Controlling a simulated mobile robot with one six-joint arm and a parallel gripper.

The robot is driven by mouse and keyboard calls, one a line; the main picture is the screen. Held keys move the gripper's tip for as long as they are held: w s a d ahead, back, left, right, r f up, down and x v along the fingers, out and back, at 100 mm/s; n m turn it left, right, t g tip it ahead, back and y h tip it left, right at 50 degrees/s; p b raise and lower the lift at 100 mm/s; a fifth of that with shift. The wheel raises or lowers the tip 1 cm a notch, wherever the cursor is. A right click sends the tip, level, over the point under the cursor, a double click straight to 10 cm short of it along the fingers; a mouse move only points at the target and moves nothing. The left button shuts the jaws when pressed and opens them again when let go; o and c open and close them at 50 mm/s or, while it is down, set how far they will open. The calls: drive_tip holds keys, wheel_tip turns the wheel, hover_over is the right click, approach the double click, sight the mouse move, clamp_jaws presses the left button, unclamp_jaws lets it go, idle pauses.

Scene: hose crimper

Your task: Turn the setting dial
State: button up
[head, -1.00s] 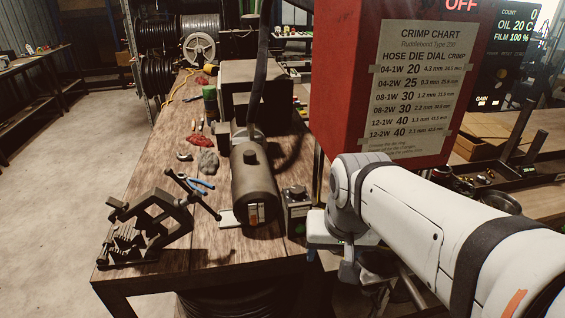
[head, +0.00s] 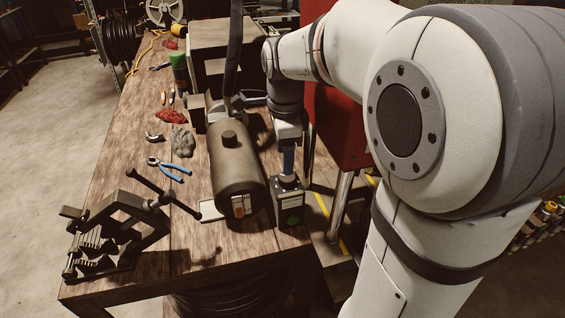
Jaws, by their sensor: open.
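A small dark box (head: 288,208) with a green round mark on its front stands near the bench's front right edge. A black round knob (head: 289,182), which looks like the setting dial, sits on its top. My gripper (head: 288,170) points down just above the knob, with bluish fingers close over it. The fingers are open, but the small view does not show whether they touch the knob or stand around it. Any marks on the dial are too small to read.
A brown cylinder (head: 236,175) lies close to the left of the box. A black vise-like clamp (head: 115,235), blue-handled pliers (head: 168,168) and red rags (head: 170,118) are on the wooden bench (head: 205,275). A red cabinet (head: 341,130) stands behind and right of my gripper.

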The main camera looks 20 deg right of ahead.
sight(287, 179)
drive_tip(key=f, duration=0.6)
drive_tip(key=shift+d, duration=0.2)
drive_tip(key=shift+c, duration=0.2)
drive_tip(key=c, duration=0.9)
